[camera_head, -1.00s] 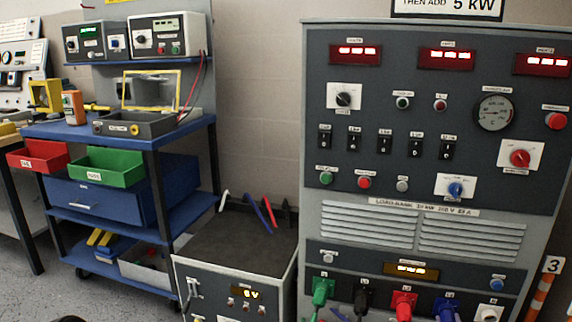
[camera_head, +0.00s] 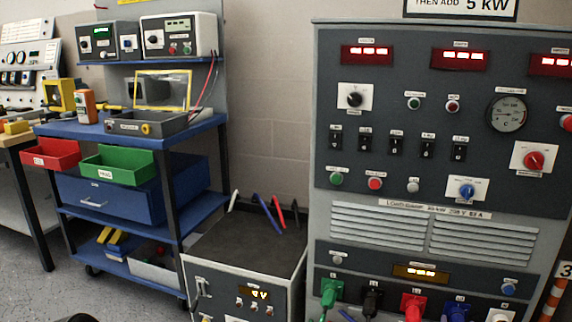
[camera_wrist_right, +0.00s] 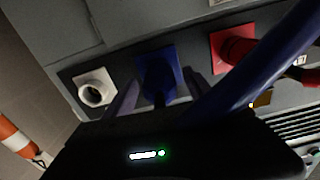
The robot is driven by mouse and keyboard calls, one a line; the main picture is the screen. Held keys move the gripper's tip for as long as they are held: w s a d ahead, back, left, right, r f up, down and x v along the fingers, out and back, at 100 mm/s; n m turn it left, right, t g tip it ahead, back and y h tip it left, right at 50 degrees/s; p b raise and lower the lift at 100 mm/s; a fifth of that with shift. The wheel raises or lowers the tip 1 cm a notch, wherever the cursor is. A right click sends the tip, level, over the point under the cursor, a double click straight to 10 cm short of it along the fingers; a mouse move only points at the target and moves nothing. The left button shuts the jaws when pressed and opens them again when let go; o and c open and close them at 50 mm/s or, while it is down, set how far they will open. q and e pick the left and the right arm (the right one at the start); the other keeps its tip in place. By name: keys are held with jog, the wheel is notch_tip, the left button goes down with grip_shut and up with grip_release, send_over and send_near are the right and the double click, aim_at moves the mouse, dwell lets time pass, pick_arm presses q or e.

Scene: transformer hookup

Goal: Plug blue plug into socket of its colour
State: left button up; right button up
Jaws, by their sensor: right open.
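The blue socket (camera_wrist_right: 172,60) is a square blue plate on the load bank front, in the right wrist view between the white and red sockets. A dark blue round body, seemingly the blue plug (camera_wrist_right: 157,86), covers its middle; how deep it sits is hidden. A thick blue cable (camera_wrist_right: 262,62) curves across the right of that view. My right gripper (camera_wrist_right: 158,92) is open, one finger on each side of the blue body, with visible gaps. The blue socket area also shows at the bottom of the head view (camera_head: 455,311). My left gripper is out of view.
Beside it are the white socket (camera_wrist_right: 95,90), empty, and the red plug (camera_wrist_right: 238,50) in its socket. Green (camera_head: 330,292) and black (camera_head: 372,301) connectors are farther left. A low grey unit (camera_head: 245,285) and a blue cart (camera_head: 180,140) stand left of the load bank.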

jog(key=shift+p+v, duration=1)
jog(key=shift+v, duration=0.2)
jog(key=shift+p+v, duration=0.6)
jog(key=shift+v, duration=0.45)
jog(key=shift+s+a, duration=0.1)
jog(key=shift+s, duration=0.1)
jog(key=p+v, duration=0.2)
jog(key=v, duration=0.6)
jog(key=shift+p, duration=0.3)
jog(key=shift+r, duration=0.1)
